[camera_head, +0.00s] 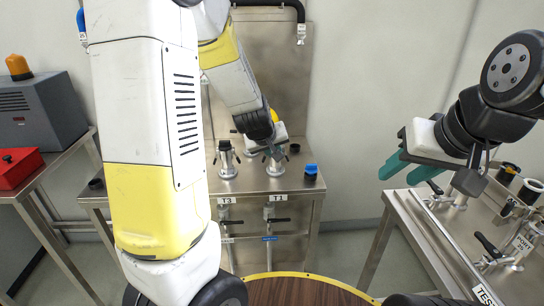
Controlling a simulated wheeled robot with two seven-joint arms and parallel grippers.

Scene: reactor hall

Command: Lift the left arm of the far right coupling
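Two metal couplings stand on the middle steel bench: one above the T3 label (227,165), one above the T1 label (275,167). The T1 coupling is the right one of the pair; small dark arms show at its sides, the right one (295,148) standing out clear. My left gripper (266,148) is at the top of the T1 coupling, on its left side; its fingers are too small and covered to tell open or shut, or whether they touch the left arm. My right gripper (406,171) has two teal fingers apart, empty, near the right bench's left edge.
A blue cap (311,172) stands right of the T1 coupling. The right bench (428,243) carries a fitting (461,197), black levers (489,245) and several ports. A red box (17,167) and a grey box (42,110) are at left. Open floor lies between the benches.

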